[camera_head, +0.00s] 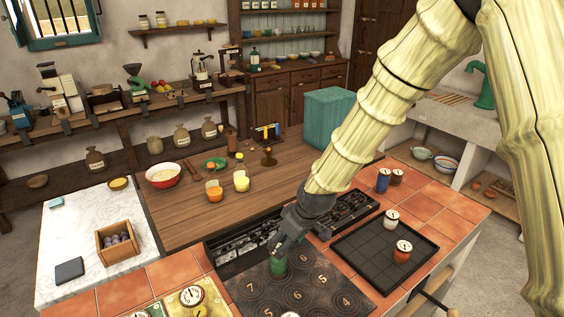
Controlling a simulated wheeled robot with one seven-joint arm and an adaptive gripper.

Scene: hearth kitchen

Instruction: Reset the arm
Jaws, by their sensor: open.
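My arm reaches in from the upper right, and my gripper (277,247) points down over a dark board (325,294) with numbered circles. The gripper is open. A green cylinder (278,266) stands on the board right under the fingertips. The gripper overlaps its top, so I cannot tell whether they touch.
A black grid tray (352,258) at the right bears a white-topped canister (391,219) and an orange one (403,252). A blue canister (383,180) stands behind it. Open black cases (222,256) lie behind the board. Pale gauges (190,295) are at front left.

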